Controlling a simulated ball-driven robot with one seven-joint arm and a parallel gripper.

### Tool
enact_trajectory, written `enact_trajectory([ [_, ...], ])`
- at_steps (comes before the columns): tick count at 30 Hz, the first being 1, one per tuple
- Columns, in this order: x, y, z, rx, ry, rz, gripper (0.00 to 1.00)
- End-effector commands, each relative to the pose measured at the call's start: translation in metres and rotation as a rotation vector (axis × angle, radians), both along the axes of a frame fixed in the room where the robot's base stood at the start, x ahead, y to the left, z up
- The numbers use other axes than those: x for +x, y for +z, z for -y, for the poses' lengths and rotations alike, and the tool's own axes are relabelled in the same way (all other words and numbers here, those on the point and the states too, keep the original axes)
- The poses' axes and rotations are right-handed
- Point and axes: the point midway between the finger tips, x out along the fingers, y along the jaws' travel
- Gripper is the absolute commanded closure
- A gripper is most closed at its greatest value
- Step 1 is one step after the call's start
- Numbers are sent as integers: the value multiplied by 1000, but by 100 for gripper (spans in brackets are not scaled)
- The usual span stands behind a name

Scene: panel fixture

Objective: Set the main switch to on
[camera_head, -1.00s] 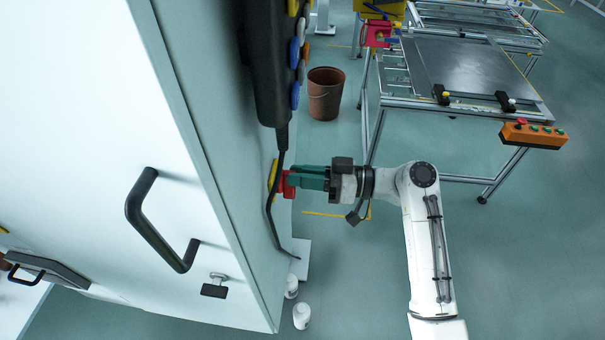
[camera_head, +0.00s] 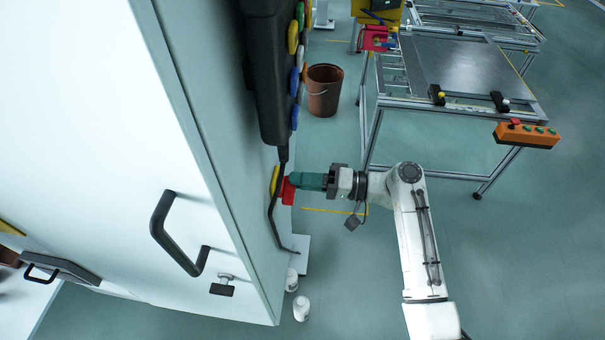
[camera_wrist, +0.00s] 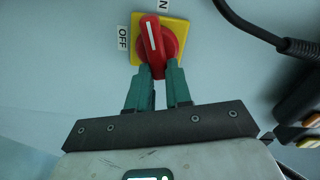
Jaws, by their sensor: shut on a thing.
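The main switch is a red rotary knob (camera_wrist: 166,40) on a yellow plate (camera_wrist: 176,24), on the pale side of a cabinet. In the wrist view its white line points nearly straight up, leaning slightly left. An OFF label (camera_wrist: 123,38) is at the plate's left; a label at the top, cut by the frame, shows an N (camera_wrist: 163,5). In the head view the red knob (camera_head: 288,192) sticks out from the cabinet side. My gripper (camera_wrist: 158,70) has its green fingers shut on the knob's lower end; it also shows in the head view (camera_head: 297,181).
A black pendant with coloured buttons (camera_head: 272,75) hangs above the switch, its cable (camera_head: 270,212) running down beside it. The cabinet (camera_head: 110,140) fills the left. A brown bucket (camera_head: 323,92) and a metal frame table (camera_head: 460,75) stand behind. Floor right of my arm is clear.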

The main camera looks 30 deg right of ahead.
Motion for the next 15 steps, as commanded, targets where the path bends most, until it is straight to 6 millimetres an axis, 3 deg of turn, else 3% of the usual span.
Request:
enact_trajectory([
  [15, 1, -4, 2, 179, -3, -247, 100],
])
